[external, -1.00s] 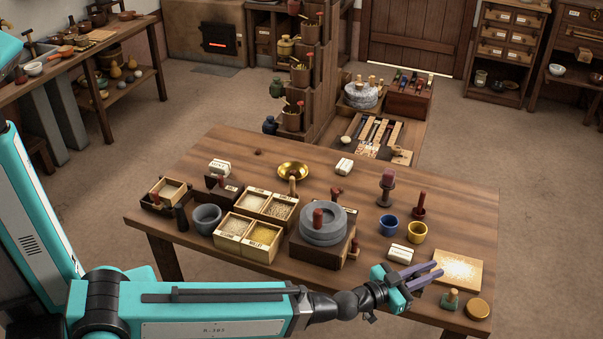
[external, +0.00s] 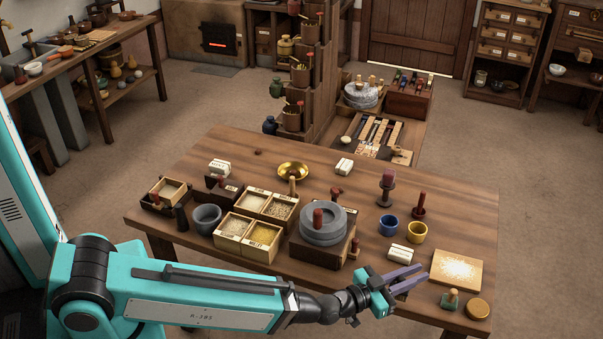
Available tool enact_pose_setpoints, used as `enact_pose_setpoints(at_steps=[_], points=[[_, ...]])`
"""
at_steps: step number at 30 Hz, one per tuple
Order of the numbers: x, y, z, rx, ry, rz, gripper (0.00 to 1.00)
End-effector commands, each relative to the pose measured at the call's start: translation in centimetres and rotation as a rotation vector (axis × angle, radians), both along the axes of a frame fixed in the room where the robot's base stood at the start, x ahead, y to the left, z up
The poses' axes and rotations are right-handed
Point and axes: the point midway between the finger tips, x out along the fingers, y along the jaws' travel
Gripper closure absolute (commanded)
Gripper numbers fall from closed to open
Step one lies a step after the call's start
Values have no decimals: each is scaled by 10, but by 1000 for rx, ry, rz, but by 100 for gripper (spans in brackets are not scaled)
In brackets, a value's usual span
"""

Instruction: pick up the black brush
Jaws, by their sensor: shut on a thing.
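My gripper (external: 412,280) is low over the table's front right edge, with its purple fingers pointing right. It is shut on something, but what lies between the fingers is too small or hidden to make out. I cannot pick out a black brush for certain in this view. A small green-based tool with a wooden handle (external: 451,299) stands just right of the fingertips. A dark upright piece (external: 181,218) stands at the table's left end; I cannot tell what it is.
The wooden table (external: 310,280) holds a grey quern (external: 322,237), grain boxes (external: 252,233), a blue cup (external: 388,225), a yellow cup (external: 417,232), a white labelled block (external: 400,254) and a floury board (external: 457,270). A round lid (external: 478,309) lies at the front right corner.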

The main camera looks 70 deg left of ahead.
Motion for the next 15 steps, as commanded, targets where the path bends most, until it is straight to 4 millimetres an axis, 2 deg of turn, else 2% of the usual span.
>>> enact_pose_setpoints(at_steps=[1, 15], points=[[-4, 0, 5, 1, 2, 0, 100], [-35, 4, 8, 1, 1, 0, 100]])
